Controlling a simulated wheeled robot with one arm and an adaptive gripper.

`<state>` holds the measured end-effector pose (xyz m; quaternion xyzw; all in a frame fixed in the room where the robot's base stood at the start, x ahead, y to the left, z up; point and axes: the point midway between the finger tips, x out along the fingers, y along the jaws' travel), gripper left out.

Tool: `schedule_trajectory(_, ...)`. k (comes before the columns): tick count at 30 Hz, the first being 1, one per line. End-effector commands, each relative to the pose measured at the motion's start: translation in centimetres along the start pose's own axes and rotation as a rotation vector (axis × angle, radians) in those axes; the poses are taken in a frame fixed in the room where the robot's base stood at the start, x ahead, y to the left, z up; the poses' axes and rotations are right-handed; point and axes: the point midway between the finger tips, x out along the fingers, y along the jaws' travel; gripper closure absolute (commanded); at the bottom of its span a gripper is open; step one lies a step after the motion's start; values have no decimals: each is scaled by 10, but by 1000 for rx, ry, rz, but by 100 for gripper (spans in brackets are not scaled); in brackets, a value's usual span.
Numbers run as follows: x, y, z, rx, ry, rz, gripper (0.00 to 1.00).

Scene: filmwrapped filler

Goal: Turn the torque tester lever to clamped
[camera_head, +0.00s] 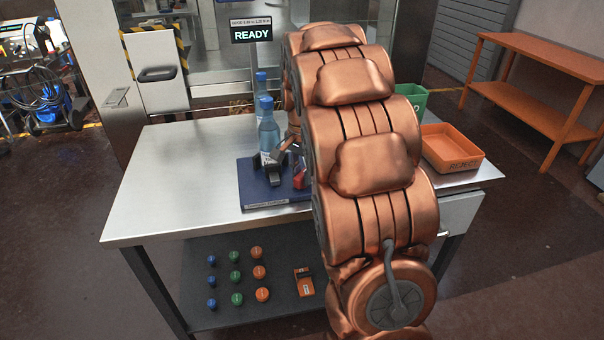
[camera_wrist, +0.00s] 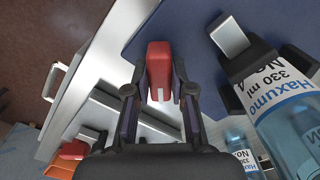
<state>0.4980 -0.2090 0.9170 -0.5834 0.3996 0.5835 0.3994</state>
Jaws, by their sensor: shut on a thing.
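The torque tester has a dark blue base (camera_head: 275,198) on the steel table, with a label on its front edge. A blue water bottle (camera_head: 269,132) stands upright on it between dark jaws; it also shows large at the right of the wrist view (camera_wrist: 290,120). The tester's red lever (camera_wrist: 158,68) lies between the two fingers of my gripper (camera_wrist: 159,88), which is shut on it. In the head view, only a bit of the red lever (camera_head: 299,179) shows, beside my copper arm, which hides much of the tester's right side.
A second bottle (camera_head: 261,82) stands behind the first. A sign (camera_head: 251,30) above reads READY. An orange bin (camera_head: 452,148) and a green bin (camera_head: 413,97) are at the table's right. Several coloured caps (camera_head: 235,277) lie on the lower shelf. The table's left (camera_head: 180,190) is clear.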

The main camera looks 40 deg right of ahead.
Motion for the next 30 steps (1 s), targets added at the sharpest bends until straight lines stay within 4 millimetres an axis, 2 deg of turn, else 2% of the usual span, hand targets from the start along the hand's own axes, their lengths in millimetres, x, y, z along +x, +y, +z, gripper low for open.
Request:
schedule_trajectory(2,0,-1,0,1,0,-3,100)
schedule_trajectory(3,0,-1,0,1,0,-3,73)
schedule_trajectory(9,0,0,0,0,0,-2,52)
schedule_trajectory(20,-3,0,0,0,0,-1,52)
schedule_trajectory(25,-20,-1,-1,0,4,-4,52)
schedule_trajectory(30,-50,-2,-2,0,5,-6,52)
